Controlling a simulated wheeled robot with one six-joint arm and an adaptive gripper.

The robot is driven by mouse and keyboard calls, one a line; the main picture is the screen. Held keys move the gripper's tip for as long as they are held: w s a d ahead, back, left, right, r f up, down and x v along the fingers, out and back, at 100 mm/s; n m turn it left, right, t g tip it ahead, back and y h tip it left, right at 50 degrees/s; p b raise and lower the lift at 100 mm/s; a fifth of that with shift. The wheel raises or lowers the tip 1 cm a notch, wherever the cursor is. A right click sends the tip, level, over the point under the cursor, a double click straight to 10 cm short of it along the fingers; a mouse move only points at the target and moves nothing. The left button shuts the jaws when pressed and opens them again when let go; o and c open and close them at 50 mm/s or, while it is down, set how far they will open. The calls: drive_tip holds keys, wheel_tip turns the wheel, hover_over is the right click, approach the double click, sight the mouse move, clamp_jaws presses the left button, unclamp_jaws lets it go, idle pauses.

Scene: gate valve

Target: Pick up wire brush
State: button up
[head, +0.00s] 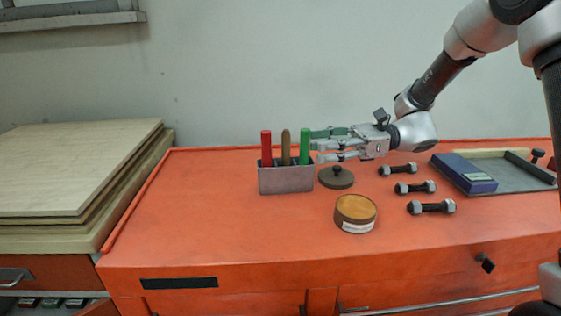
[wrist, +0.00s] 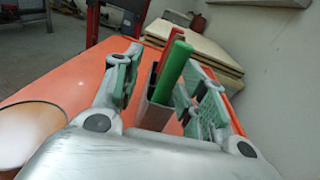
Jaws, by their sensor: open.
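A grey holder (head: 286,180) stands on the orange bench top with a red handle (head: 266,148), a brown handle (head: 286,147) and a green handle (head: 305,146) upright in it. No bristles show, so I cannot tell for sure which is the wire brush; the lower parts are hidden in the holder. My gripper (head: 317,147) is open and level, at the right side of the holder by the green handle. In the wrist view, my gripper's fingers (wrist: 163,82) stand apart with the green handle (wrist: 170,70) between them, and the red handle (wrist: 169,47) behind it.
A round tin (head: 355,212) and a dark round lid (head: 336,178) lie near the holder. Several bolts (head: 431,207) lie to the right, then a tray (head: 500,181) with a blue box (head: 464,172). Wooden boards (head: 75,165) are stacked at left. The bench's left part is clear.

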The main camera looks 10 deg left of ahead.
sight(286, 146)
drive_tip(key=shift+m+y, duration=0.4)
drive_tip(key=shift+y, duration=0.1)
drive_tip(key=x, duration=0.3)
drive_tip(key=w+x, duration=0.1)
drive_tip(key=x, duration=0.4)
drive_tip(key=shift+w+a+f, duration=0.1)
drive_tip(key=shift+a, duration=0.2)
drive_tip(key=shift+w+a+f, duration=0.15)
drive_tip(key=shift+a, duration=0.2)
clamp_jaws()
